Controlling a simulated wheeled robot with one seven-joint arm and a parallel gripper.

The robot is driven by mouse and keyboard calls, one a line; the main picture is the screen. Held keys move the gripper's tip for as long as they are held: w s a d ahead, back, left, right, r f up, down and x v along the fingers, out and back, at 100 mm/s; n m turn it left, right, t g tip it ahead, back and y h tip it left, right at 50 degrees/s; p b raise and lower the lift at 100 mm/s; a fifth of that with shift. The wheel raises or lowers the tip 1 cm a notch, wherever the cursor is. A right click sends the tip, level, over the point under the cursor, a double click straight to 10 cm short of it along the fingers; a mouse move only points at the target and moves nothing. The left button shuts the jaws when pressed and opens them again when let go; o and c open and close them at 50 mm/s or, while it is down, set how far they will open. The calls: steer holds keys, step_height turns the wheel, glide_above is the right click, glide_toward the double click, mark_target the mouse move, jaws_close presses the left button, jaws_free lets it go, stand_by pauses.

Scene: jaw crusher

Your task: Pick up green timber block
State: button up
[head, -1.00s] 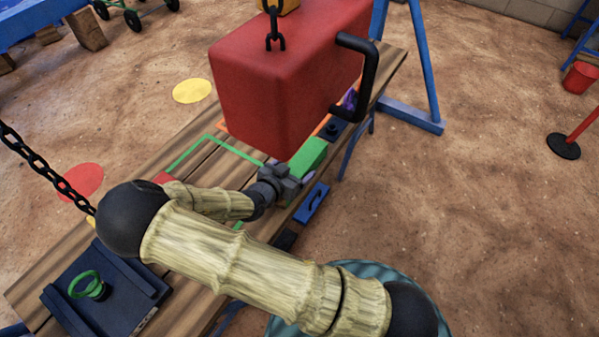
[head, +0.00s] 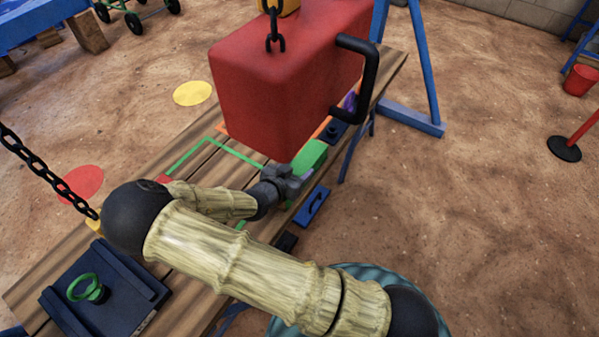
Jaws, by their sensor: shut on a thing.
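The green timber block (head: 311,156) shows in the head view just right of the lower edge of the big red block. My gripper (head: 294,173) is shut on its near end. My wrist and fingers hide part of that end, and the red block's edge comes close to its left side. I cannot tell whether the green block is clear of the wooden bench (head: 205,165) or touching it.
The red block (head: 275,85) with a black handle hangs on a chain over the bench, close to my gripper. A blue handled piece (head: 312,206) lies at the bench's right edge. A dark tray (head: 105,290) with a green ring stands at the near left. Open ground lies to the right.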

mark_target(297, 170)
steer(key=shift+r, duration=0.15)
step_height(297, 170, up, 10)
steer(key=p, duration=0.3)
stand_by(0.8)
